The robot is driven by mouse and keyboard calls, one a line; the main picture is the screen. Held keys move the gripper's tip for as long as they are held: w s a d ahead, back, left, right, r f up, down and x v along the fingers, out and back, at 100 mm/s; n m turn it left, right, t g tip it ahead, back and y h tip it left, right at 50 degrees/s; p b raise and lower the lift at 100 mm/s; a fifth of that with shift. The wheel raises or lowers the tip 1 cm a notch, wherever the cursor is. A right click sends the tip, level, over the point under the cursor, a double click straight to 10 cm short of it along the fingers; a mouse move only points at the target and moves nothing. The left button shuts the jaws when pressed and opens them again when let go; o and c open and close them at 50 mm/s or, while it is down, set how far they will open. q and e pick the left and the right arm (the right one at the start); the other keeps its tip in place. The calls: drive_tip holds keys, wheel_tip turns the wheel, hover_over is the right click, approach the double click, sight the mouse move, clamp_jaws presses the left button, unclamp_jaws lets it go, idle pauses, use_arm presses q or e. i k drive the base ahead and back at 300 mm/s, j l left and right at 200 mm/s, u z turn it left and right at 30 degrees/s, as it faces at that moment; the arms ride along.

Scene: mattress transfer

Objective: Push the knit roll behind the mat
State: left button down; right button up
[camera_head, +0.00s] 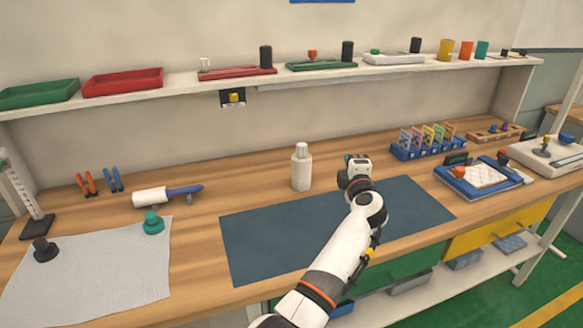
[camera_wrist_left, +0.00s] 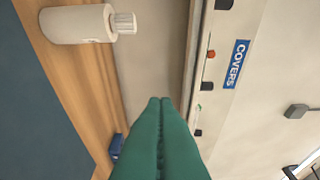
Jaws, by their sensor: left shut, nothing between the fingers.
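I cannot make out a knit roll in either view. The dark blue mat (camera_head: 265,245) lies flat on the wooden bench; my left arm covers part of it. My left gripper (camera_head: 357,163) is over the back edge area of the mat, right of the white bottle (camera_head: 301,168). In the left wrist view its teal fingers (camera_wrist_left: 160,105) are pressed together with nothing between them. The bottle (camera_wrist_left: 78,24) also shows there, with the mat (camera_wrist_left: 35,110) at the left. My right gripper is not in view.
A white roller with a blue handle (camera_head: 150,197) lies behind a light grey mesh sheet (camera_head: 95,275) held by weights. A blue rack (camera_head: 415,153) with colored cards stands back right. A blue tray (camera_head: 470,190) is at the right.

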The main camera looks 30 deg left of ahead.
sight(301, 169)
drive_tip(key=i+j, duration=0.7)
drive_tip(key=i, duration=0.05)
